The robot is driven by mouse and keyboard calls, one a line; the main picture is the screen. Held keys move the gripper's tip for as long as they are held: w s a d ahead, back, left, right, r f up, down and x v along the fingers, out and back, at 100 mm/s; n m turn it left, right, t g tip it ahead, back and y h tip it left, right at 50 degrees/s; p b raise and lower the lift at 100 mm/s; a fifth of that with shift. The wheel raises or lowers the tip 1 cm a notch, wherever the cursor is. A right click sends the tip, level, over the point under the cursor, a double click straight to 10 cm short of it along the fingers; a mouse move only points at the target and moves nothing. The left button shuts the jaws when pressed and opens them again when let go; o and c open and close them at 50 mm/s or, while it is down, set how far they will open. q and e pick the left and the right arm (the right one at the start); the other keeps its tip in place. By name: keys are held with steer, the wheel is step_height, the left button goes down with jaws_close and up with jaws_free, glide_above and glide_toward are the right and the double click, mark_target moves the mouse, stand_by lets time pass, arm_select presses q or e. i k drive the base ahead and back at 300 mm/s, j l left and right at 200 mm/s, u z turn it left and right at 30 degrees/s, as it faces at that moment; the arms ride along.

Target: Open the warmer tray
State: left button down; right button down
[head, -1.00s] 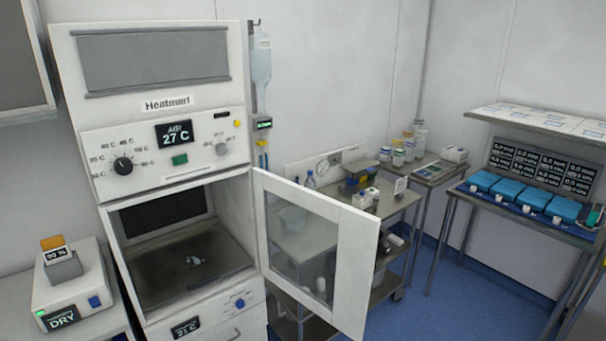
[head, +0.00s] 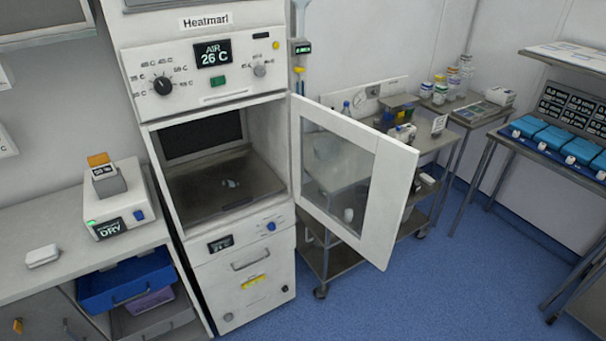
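The warmer (head: 205,98) is a tall white cabinet labelled "Heatmarl" in the head view, its display reading AIR 26 C. Its glass-paned door (head: 398,195) is swung open to the right. Inside the open chamber is a dark tray floor (head: 200,199) with a small pale item (head: 231,183) on it. Below is a shut front panel with a small display, a blue knob (head: 271,227) and a metal handle (head: 250,260). A lower panel with a yellow label (head: 254,281) is also shut. Neither of my grippers is in view.
A counter (head: 40,282) with a white "DRY" device (head: 118,208) stands left of the warmer. A steel cart (head: 333,262) stands behind the open door. Blue floor (head: 450,290) is clear at front right.

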mark_target(203, 188)
steer(key=i+l+u, duration=0.2)
steer(key=u, duration=0.2)
steer(key=i+l+u, duration=0.15)
steer(key=l+u, duration=0.3)
steer(key=i+l+u, duration=0.1)
steer(key=l+u, duration=0.95)
steer(key=l, duration=2.2)
steer(key=k, duration=0.05)
